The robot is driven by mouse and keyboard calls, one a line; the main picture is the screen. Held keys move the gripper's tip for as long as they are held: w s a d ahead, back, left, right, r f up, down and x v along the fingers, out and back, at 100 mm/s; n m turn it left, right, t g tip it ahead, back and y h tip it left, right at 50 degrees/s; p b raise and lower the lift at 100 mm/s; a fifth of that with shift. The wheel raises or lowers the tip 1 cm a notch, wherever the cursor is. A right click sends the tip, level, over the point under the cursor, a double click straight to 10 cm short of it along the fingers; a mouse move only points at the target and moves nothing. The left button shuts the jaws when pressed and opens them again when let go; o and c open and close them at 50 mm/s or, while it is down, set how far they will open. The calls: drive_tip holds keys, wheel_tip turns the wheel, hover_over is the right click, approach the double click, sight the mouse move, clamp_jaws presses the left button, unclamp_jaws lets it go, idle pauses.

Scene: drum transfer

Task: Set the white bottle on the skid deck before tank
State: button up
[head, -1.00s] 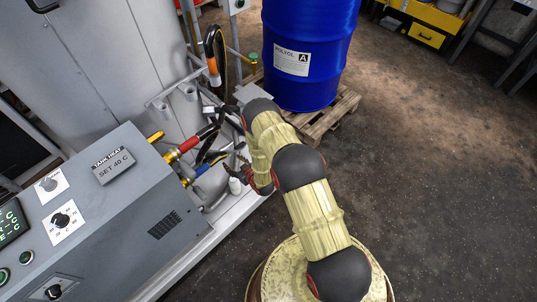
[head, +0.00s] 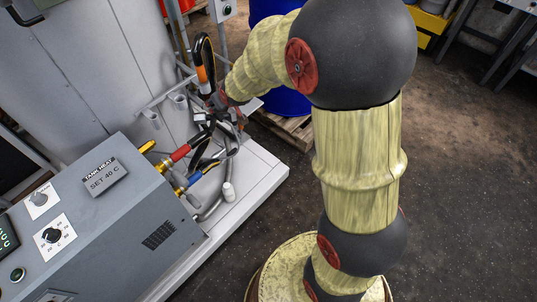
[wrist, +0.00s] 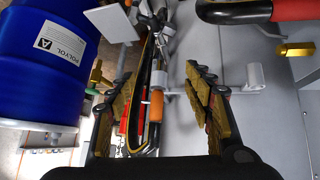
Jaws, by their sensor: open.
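The bottle is not seen in the wrist view.
A blue drum (wrist: 50,60) on a wooden pallet (head: 287,128) stands beyond my arm. The deck's front right is bare.

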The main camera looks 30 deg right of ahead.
drive_tip(key=s+a+r+m+g, duration=0.1)
drive_tip(key=s+r, duration=0.5)
drive_tip(key=s, duration=0.3)
drive_tip(key=s+r, duration=0.6)
drive_tip(key=s, duration=0.3)
drive_tip(key=s+a+r+g, duration=0.1)
drive_tip(key=s+r+g, duration=0.1)
drive_tip(key=s, duration=1.6)
drive_tip(key=shift+a+m, duration=0.25)
drive_tip(key=shift+m, duration=0.05)
wheel_tip(320, 180, up, 3)
drive_tip(key=p, duration=0.3)
drive_tip(key=shift+w, duration=0.1)
drive_tip(key=shift+f, duration=0.1)
drive_tip(key=shift+c, duration=0.8)
